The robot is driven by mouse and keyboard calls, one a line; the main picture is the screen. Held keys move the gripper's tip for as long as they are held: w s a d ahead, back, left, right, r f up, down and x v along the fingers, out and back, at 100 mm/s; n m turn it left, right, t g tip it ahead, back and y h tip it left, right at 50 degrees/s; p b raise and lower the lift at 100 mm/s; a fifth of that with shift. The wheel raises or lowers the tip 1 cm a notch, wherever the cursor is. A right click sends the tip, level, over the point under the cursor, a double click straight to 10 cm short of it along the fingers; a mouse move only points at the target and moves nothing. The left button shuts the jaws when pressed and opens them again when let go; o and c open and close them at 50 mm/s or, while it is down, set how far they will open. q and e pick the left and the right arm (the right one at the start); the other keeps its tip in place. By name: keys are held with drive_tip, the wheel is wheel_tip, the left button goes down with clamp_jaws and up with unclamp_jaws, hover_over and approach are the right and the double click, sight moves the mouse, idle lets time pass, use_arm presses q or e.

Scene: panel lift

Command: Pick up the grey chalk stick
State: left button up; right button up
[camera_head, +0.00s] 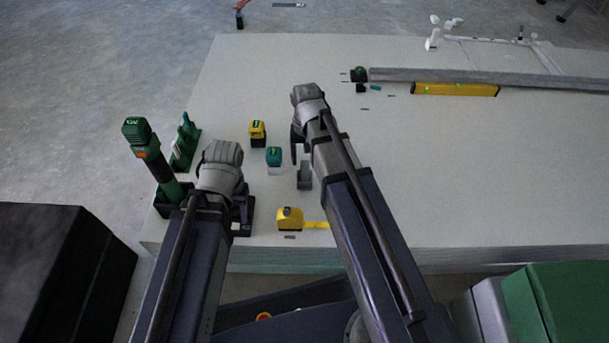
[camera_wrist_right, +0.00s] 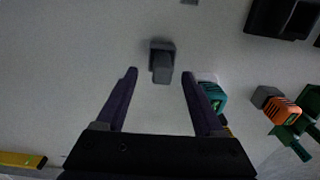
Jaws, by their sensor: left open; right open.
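A small grey block-like piece (camera_head: 304,176), which I take to be the grey chalk stick, stands on the pale panel just below my right gripper (camera_head: 299,152). Those fingers are apart and nothing is held. My left gripper (camera_head: 242,205) is low over the panel's near left part, partly hidden by its own wrist; it is open.
A teal box (camera_head: 274,157), a yellow-black item (camera_head: 257,133) and a yellow tape measure (camera_head: 289,219) stand nearby. A green tool (camera_head: 150,150) and green rack (camera_head: 186,142) are at left. A yellow level (camera_head: 455,89) lies far right. The panel's right part is clear.

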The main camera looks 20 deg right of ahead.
sight(305, 163)
drive_tip(key=shift+w+a+f+b, duration=0.1)
drive_tip(key=shift+w+f+b, duration=0.1)
drive_tip(key=shift+f+b, duration=0.9)
drive_tip(key=shift+w+f+b, duration=0.2)
drive_tip(key=shift+f+b, duration=0.8)
drive_tip(key=shift+b, duration=0.05)
use_arm(q)
wheel_tip(305, 163, down, 5)
drive_tip(key=shift+f+b, duration=0.1)
drive_tip(key=shift+b, duration=0.4)
use_arm(e)
drive_tip(key=shift+f, duration=0.55)
drive_tip(key=shift+r, duration=0.1)
clamp_jaws()
